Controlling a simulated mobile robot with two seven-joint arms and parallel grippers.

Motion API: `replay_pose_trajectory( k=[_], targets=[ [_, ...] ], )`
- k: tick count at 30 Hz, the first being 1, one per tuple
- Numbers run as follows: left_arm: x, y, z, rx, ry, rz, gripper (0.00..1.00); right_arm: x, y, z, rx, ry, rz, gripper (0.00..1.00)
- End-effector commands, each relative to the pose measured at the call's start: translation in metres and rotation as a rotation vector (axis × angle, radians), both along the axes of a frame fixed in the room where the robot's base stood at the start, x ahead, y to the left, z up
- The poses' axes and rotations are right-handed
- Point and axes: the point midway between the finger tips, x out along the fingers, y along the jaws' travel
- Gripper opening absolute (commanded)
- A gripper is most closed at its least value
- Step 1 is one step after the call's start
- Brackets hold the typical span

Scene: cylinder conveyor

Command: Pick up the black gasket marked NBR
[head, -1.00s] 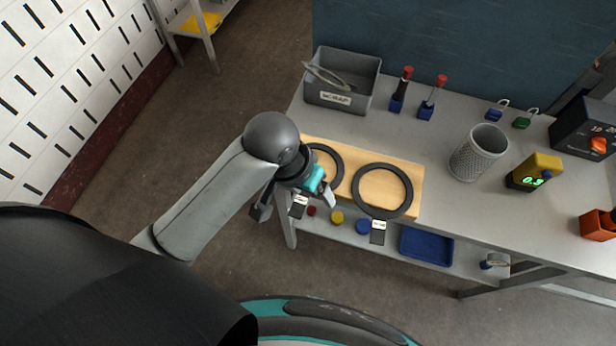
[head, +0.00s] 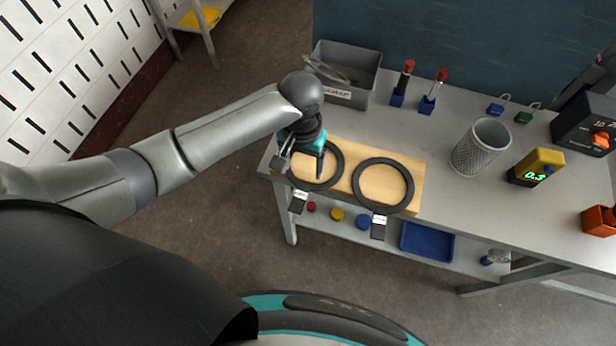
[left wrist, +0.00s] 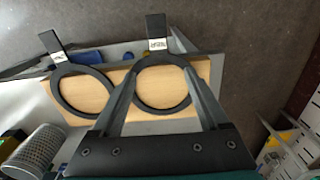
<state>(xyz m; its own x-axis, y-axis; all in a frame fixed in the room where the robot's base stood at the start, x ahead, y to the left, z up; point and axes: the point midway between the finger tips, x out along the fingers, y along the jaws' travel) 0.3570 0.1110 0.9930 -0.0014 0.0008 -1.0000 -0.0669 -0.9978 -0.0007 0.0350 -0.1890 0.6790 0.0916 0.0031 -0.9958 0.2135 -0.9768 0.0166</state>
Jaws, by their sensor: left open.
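Two black ring gaskets with tabs lie side by side on a light wooden board (head: 346,187). The left gasket (head: 338,167) has a white-labelled tab (head: 299,202) over the board's front edge; the right gasket (head: 383,209) has a similar tab (head: 379,227). In the left wrist view the first gasket (left wrist: 140,95) lies between the fingers, and its small label (left wrist: 158,44) looks like NBR but is hard to read. The other gasket (left wrist: 60,98) is to the left there, its label unreadable. My left gripper (head: 302,168) is open and empty over the left gasket, partly hiding it. My right gripper is not in view.
A grey scrap bin (head: 345,92) stands behind the board. A mesh cup (head: 480,148), a yellow meter (head: 536,168) and red-topped tools (head: 403,83) stand on the grey table. A lower shelf holds a blue tray (head: 427,241) and coloured discs.

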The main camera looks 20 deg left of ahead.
Motion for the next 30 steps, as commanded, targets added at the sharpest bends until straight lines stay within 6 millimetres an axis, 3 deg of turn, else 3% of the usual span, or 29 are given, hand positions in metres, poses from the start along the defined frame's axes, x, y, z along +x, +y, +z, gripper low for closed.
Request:
replay_pose_trajectory(
  k=[3, 11, 19, 30],
  targets=[
    [0.000, 0.000, -0.020, 0.000, 0.001, 0.000, 0.78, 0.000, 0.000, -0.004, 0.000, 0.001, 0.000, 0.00],
    [-0.002, 0.000, -0.039, 0.000, 0.001, -0.001, 0.78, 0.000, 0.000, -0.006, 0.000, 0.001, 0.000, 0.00],
    [-0.005, -0.001, -0.077, 0.001, 0.000, -0.001, 0.78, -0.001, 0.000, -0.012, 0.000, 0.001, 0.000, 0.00],
    [-0.005, -0.001, -0.082, 0.000, -0.002, -0.002, 0.78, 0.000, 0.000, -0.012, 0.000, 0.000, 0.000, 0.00]
  ],
)
